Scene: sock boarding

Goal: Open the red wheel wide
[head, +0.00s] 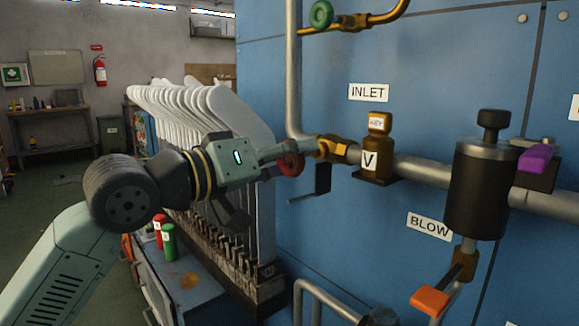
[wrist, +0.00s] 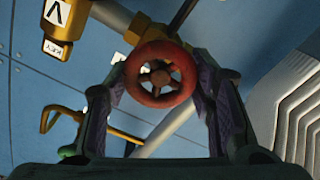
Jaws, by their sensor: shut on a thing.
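The red wheel (head: 291,164) is a small handwheel on a brass valve (head: 333,149) on the pipe below the INLET label. It also shows in the wrist view, as a red ring with spokes (wrist: 160,53). My gripper (head: 279,160) reaches it from the left. In the wrist view its two fingers (wrist: 160,88) stand on either side of the wheel's rim and are shut on it. The valve body behind the wheel is mostly hidden in the wrist view.
A brass key block marked V (head: 375,158) sits right of the valve. A black cylinder (head: 480,190), a purple handle (head: 533,159) and an orange lever (head: 430,301) are farther right. White sock boards (head: 190,101) stand behind my arm. A green wheel (head: 321,14) is above.

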